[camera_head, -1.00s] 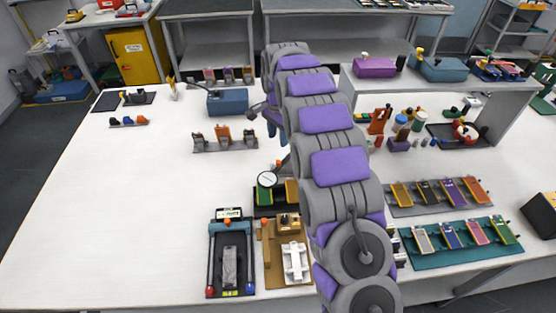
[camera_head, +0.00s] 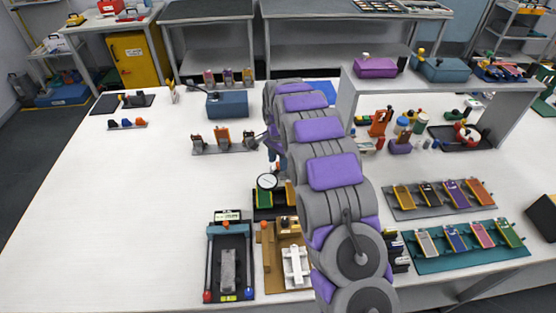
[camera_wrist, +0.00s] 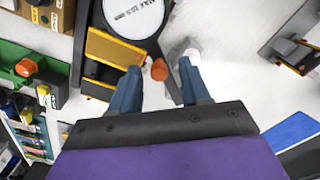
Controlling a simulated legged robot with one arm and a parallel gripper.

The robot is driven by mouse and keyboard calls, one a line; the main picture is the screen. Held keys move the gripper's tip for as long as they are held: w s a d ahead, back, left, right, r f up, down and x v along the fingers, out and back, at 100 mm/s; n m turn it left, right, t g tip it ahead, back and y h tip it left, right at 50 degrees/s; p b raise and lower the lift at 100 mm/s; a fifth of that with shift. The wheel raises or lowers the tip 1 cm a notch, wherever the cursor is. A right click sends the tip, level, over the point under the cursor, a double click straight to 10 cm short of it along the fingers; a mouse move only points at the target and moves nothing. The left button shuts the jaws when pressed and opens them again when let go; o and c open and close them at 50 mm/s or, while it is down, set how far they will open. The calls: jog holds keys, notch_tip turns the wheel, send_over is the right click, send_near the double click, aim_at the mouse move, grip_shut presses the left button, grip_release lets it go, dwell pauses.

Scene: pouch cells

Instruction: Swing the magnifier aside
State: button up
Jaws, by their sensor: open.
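The magnifier (camera_head: 267,181) has a round white lens in a dark rim and stands over a small station with green and yellow parts on the front middle of the table. In the wrist view, the magnifier lens (camera_wrist: 137,14) is large at the top, with printed text showing through it. A dark arm with an orange knob (camera_wrist: 160,69) runs down beside it. My gripper (camera_wrist: 162,64) is open, and its blue fingers appear on either side of the orange knob. I cannot tell whether either finger touches it. In the head view my arm partly covers the station.
A dark fixture with a grey cell (camera_head: 228,270) and a brown board with a white part (camera_head: 295,266) stand in front of the magnifier. Racks of coloured cells (camera_head: 440,195) are at right.

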grip_shut()
jog(key=shift+s+d+n, duration=0.1)
jog(key=shift+n, duration=0.2)
dwell(1.0)
jog(key=s+d+n+p, duration=0.1)
jog(key=d+n+p, duration=0.65)
jog(key=n, duration=0.35)
jog(key=w+d+n+p, duration=0.4)
jog(key=w+n, duration=0.3)
jog(key=n, duration=0.7)
jog(key=shift+d+n+p, duration=0.3)
jog(key=shift+d+p, duration=0.05)
jog(key=shift+p, duration=0.25)
